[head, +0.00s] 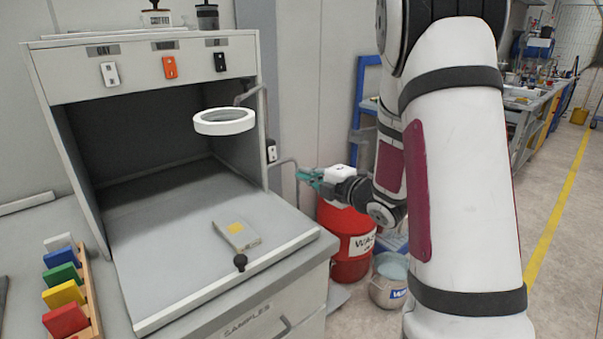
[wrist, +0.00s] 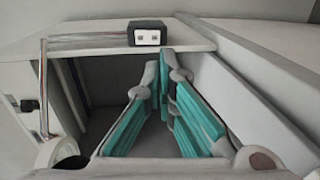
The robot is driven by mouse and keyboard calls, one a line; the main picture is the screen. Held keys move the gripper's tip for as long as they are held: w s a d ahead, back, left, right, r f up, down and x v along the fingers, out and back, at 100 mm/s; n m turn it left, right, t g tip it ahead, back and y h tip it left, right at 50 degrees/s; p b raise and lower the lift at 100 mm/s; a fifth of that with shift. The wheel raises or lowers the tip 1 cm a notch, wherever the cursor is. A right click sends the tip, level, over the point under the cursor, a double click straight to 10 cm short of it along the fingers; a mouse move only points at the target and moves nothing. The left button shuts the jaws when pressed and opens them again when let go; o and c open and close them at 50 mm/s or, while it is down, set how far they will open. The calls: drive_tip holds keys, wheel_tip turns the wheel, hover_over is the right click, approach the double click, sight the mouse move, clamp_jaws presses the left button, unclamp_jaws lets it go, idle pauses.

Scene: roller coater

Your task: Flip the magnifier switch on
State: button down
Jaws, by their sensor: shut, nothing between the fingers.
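The magnifier (head: 224,121) is a white ring on a thin metal arm at the right side of the booth. A small switch box (head: 271,152) with a pale face sits on the booth's right side panel. In the wrist view a dark box with a white face and two small dark marks (wrist: 147,37) shows at the top, just beyond the fingertips. I cannot tell its switch position. My gripper (head: 306,176) has teal fingers, is shut and empty, and is right of and slightly below the switch. In the wrist view its fingertips (wrist: 166,58) meet just below the box, apparently apart from it.
The booth front (head: 160,66) carries white, orange and black switches. A red waste drum (head: 350,250) and a bucket (head: 388,285) stand below my arm.

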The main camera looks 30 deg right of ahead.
sight(271, 162)
drive_tip(key=x, duration=1.1)
drive_tip(key=shift+w+a, duration=0.1)
drive_tip(key=shift+w, duration=0.25)
drive_tip(key=shift+w+a+f+b, duration=0.1)
drive_tip(key=shift+w+f+b, duration=0.25)
drive_tip(key=shift+w+b, duration=0.35)
drive_tip(key=shift+s+b, duration=0.1)
drive_tip(key=shift+b, duration=0.65)
drive_tip(key=shift+a, duration=0.15)
